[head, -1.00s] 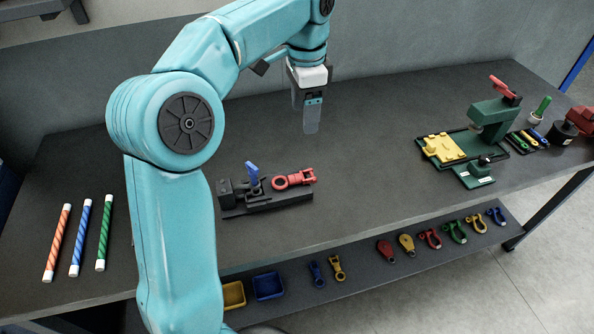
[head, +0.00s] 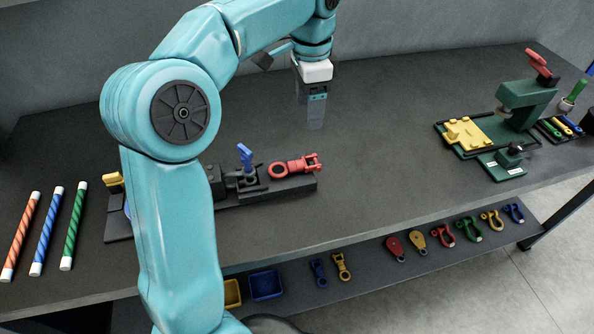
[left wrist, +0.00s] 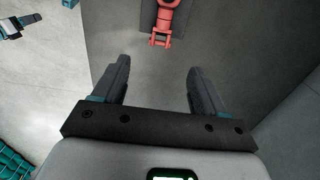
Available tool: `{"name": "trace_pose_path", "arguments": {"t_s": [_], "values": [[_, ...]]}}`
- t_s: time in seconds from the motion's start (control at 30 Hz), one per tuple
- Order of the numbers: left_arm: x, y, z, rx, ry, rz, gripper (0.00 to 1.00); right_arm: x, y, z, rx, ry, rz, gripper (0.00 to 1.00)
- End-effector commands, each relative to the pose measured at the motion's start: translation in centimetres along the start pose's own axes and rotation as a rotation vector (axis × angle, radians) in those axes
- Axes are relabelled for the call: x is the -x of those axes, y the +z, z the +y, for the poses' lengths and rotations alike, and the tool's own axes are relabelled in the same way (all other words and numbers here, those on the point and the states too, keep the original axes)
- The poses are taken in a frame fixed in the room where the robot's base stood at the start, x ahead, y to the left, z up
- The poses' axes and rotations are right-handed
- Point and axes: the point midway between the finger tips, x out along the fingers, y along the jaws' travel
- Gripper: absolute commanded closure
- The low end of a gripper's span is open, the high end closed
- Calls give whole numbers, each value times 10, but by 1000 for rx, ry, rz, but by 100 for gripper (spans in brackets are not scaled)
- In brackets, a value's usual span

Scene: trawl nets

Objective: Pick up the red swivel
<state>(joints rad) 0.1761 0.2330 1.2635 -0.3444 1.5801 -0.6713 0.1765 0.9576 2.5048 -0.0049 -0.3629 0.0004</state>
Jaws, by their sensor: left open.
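The red swivel (head: 293,166), with a ring at its left end and a fork at its right, lies on the right end of a dark holder (head: 289,187) on the bench. In the left wrist view the red swivel (left wrist: 163,20) shows at the top, fork end toward me, ahead of the fingers. My left gripper (head: 315,112) points down over the bench, behind and slightly right of the swivel in the head view. Its fingers (left wrist: 157,82) are apart with nothing between them. My right gripper is not seen.
A blue-handled clamp (head: 246,160) stands just left of the swivel. A green press (head: 522,102) and yellow block (head: 467,132) are at the right. Three striped rods (head: 45,232) lie at the left. A lower shelf holds shackles and bins.

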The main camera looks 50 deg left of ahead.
Motion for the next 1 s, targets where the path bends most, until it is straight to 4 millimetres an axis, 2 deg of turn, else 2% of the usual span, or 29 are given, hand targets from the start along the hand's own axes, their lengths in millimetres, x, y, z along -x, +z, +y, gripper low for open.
{"name": "trace_pose_path", "arguments": {"t_s": [0.3,0.4,0.67,0.9,1.0], "values": [[-72,0,-1,2,3,-4,28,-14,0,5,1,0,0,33],[-90,-1,-2,2,2,-2,28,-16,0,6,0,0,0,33],[-113,-2,-4,2,2,-2,28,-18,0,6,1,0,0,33],[-150,-4,-5,1,3,-3,28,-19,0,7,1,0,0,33],[-157,-4,-5,1,1,-1,28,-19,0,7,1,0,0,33]]}}
